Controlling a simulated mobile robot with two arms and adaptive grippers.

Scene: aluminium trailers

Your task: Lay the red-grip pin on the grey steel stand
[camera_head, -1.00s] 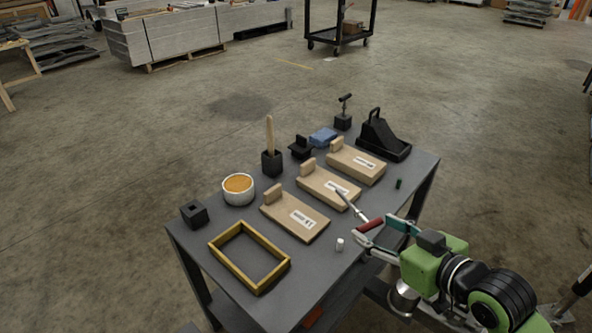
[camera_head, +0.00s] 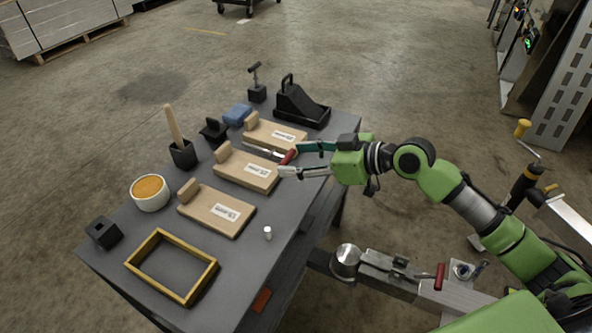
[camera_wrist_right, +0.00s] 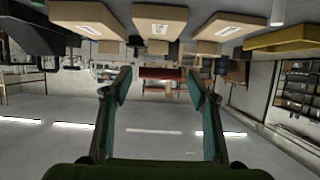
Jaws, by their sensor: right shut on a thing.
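My right gripper (camera_head: 291,159) reaches in from the right and is shut on the red-grip pin (camera_head: 289,157). Its slim metal shank points left, over the middle and far wooden boards. The red grip also shows between the fingers in the wrist view (camera_wrist_right: 162,73). The dark grey stand (camera_head: 270,275) is a table with a flat top and legs. The pin appears above its right part; the exact gap cannot be told. My left gripper is not in view.
Three labelled wooden boards (camera_head: 228,213), a yellow frame (camera_head: 146,247), an orange-filled pot (camera_head: 150,203) and a black ramp-like block (camera_head: 300,108) crowd the stand. A small white cylinder (camera_head: 267,232) stands near its right edge. Another red handle (camera_head: 440,276) is on metalwork at right.

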